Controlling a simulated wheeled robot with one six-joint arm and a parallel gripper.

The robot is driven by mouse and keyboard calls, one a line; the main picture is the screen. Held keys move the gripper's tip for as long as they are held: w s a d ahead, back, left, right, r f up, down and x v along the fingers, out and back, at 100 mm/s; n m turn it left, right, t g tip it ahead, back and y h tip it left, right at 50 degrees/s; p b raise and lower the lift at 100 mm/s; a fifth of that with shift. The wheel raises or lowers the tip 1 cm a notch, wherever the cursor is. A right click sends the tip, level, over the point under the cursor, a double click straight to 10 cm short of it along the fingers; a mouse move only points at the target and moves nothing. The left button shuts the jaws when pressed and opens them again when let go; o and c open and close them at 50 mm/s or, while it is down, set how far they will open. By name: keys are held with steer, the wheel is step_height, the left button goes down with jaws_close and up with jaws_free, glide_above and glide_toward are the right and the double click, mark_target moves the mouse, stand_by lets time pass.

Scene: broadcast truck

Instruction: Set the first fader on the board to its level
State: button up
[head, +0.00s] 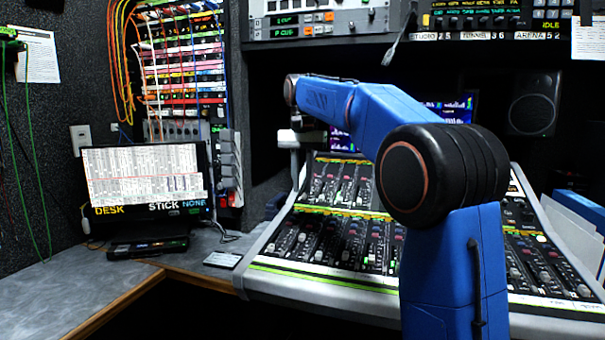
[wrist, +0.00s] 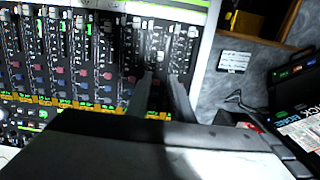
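The mixing board (head: 330,283) stands at the right in the head view, with rows of fader strips, and fills the upper left of the wrist view (wrist: 209,40). The first fader's strip seems to be the one at the board's left end (head: 275,245); it shows at the right end of the strips in the wrist view (wrist: 184,48). The fader's exact setting is too small to read. My gripper (wrist: 162,77) points at the end strips with its two fingers apart and nothing visible between them. Whether its tips touch the board I cannot tell.
A screen (head: 145,175) labelled DESK and STICK NONE stands on the grey desk (head: 60,290) at left. A small card (head: 222,259) lies beside the board. A patch panel (head: 182,60) with cables rises behind. A speaker (head: 533,101) stands at back right.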

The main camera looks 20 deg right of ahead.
steer(key=shift+r, duration=1.4)
steer(key=s+d+f+n+t, duration=0.15)
steer(key=s+f, duration=0.25)
steer(key=s, duration=0.7)
steer(key=s+f+n+t, duration=0.15)
steer(key=s+f, duration=0.35)
steer(key=s, duration=0.6)
steer(key=s+f+n+t, duration=0.1)
steer(key=s+f+n, duration=0.3)
steer(key=s+f, duration=1.4)
steer(key=shift+s+d+f+t, duration=0.3)
steer(key=shift+f+t, duration=0.1)
steer(key=shift+f, duration=0.45)
